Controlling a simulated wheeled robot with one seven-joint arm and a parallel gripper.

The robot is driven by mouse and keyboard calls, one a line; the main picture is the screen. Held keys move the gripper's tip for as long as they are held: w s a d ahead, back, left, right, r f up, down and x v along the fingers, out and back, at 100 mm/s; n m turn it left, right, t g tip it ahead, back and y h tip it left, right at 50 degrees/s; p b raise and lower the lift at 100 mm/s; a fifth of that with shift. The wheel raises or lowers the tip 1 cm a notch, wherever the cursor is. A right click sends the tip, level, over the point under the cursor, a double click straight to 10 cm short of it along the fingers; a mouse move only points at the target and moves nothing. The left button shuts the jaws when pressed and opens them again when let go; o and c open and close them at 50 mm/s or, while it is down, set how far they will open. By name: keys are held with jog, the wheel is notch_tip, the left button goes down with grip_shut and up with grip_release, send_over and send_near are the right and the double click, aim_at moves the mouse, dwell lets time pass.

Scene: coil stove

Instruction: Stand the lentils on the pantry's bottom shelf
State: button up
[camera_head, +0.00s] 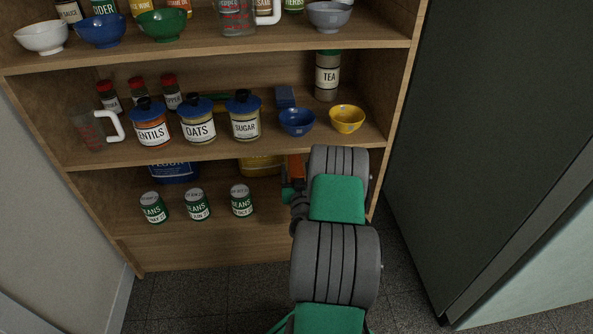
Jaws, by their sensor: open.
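The lentils jar (151,130) has a white label, orange contents and a dark blue lid. It stands upright on the left part of the middle shelf, beside the oats jar (198,124). The pantry's bottom shelf (220,228) holds several cans along its front left. My arm reaches up the right side of the picture to the bottom shelf's right end. My gripper (290,189) is low at that end, well right of and below the lentils, and does not touch them. It is open, though my arm hides most of its fingers.
Bean cans (197,205) stand in a front row; a blue container (174,173) and a yellow one (261,166) are behind. An orange-brown thing (296,166) shows by my gripper. A glass mug (92,130) stands left of the lentils, the sugar jar (244,116) further right.

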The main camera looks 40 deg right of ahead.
jog(key=shift+r, duration=0.2)
jog(key=b+v, duration=0.2)
jog(key=v, duration=1)
jog(key=w+a+r+n+g+y, duration=0.1)
jog(key=w+a+n+y, duration=0.25)
jog(key=a, duration=0.45)
jog(key=w+a+r+n+g+y, duration=0.1)
jog(key=w+a+n+y, duration=0.2)
jog(key=a+y, duration=0.3)
jog(key=w+a+r+n+g+y, duration=0.1)
jog(key=w+a+n+y, duration=0.25)
jog(key=a, duration=0.55)
jog(key=s+a+r+g, duration=0.1)
jog(key=s+a+g, duration=0.5)
jog(key=s+a, duration=0.25)
jog(key=s+d+r+m+g+h, duration=0.1)
jog(key=s+r+m+g+h, duration=0.2)
jog(key=s, duration=0.9)
jog(key=shift+s+r+g, duration=0.25)
jog(key=shift+s+g, duration=0.1)
jog(key=shift+g, duration=0.15)
